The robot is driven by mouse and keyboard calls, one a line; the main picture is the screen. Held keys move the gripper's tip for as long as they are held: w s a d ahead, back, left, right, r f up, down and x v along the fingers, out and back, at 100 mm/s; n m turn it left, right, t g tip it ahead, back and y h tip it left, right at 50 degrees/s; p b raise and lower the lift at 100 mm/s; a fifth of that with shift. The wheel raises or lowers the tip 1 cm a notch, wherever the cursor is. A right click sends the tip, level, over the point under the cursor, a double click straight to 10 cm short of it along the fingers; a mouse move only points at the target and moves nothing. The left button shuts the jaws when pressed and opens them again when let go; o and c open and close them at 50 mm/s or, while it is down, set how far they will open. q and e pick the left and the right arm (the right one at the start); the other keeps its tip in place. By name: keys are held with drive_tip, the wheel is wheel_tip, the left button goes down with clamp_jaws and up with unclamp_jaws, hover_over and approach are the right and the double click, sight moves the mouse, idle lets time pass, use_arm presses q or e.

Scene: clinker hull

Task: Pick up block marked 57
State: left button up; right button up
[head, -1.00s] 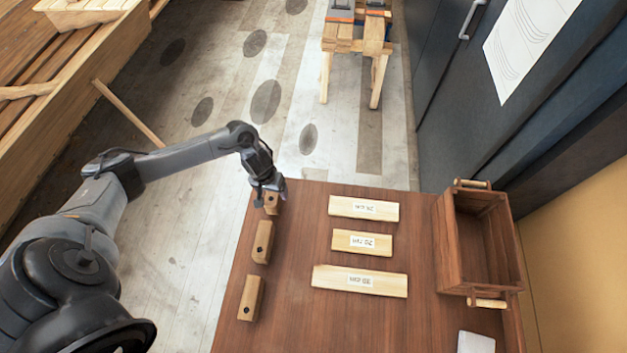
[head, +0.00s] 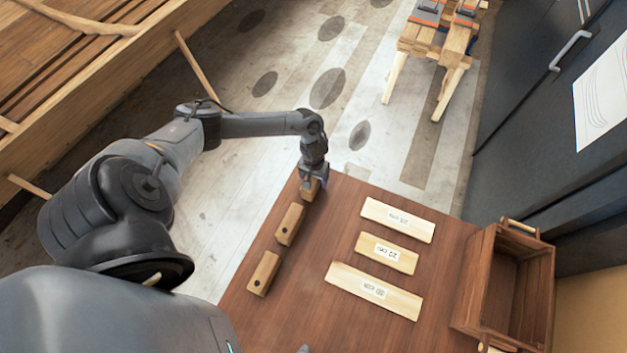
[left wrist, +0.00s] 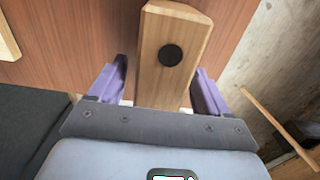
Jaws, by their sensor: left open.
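Three small wooden blocks, each with a dark round spot, stand in a row along the left side of the table: a near block (head: 264,273), a middle block (head: 290,224) and a far block (head: 309,194). No number 57 is readable on any of them. My left gripper (head: 314,178) is over the far block and partly hides it. In the left wrist view, that block (left wrist: 184,30) lies between the two open purple fingers (left wrist: 158,92), with a gap on each side.
Three pale labelled boards (head: 397,219), (head: 387,253), (head: 374,290) lie mid-table (head: 270,325). A wooden crate (head: 484,275) stands at the right edge. A sawhorse (head: 437,45) stands on the floor beyond. Bare tabletop lies between blocks and boards.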

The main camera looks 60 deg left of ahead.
use_arm(q)
drive_tip(key=shift+f, duration=1.15)
drive_tip(key=shift+c, duration=0.3)
drive_tip(key=c, duration=1.2)
drive_tip(key=shift+r, duration=0.1)
drive_tip(key=shift+c, duration=0.2)
